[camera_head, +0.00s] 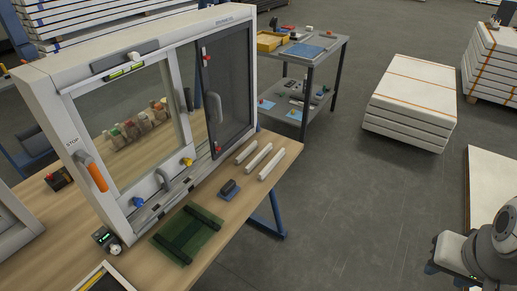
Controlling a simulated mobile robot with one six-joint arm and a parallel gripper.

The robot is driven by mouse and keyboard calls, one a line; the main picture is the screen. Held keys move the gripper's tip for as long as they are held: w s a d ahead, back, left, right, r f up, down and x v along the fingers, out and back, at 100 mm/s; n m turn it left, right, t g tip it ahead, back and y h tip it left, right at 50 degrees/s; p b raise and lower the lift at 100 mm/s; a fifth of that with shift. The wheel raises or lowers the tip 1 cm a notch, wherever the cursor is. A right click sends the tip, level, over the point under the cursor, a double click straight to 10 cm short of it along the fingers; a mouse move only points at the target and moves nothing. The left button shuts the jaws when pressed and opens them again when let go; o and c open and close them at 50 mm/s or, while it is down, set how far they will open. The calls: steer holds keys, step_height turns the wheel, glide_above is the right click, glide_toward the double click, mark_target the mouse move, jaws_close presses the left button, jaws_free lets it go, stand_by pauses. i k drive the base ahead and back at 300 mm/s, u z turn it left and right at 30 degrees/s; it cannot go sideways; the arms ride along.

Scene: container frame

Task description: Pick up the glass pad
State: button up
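A green, see-through flat piece (207,218) with two dark bars across it lies on the wooden workbench (262,204), near its front edge. A small dark blue block (229,189) with a raised top lies behind it, to the right. I cannot tell for sure which of these is the glass pad. Part of my own body shows at the lower right, well apart from the bench. No gripper fingers can be made out.
A large white window frame (228,24) stands on the bench, with white strips (258,158) beside it. A grey cart (337,62) with tools stands behind. Stacked white panels (412,90) are at the right. The floor (350,210) between is clear.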

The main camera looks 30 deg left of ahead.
mark_target(228, 190)
steer(key=u, duration=0.8)
steer(key=i, duration=1.25)
steer(key=u, duration=0.95)
steer(key=k, duration=0.75)
steer(key=u, duration=0.15)
steer(key=i, duration=0.85)
steer(key=z, duration=0.1)
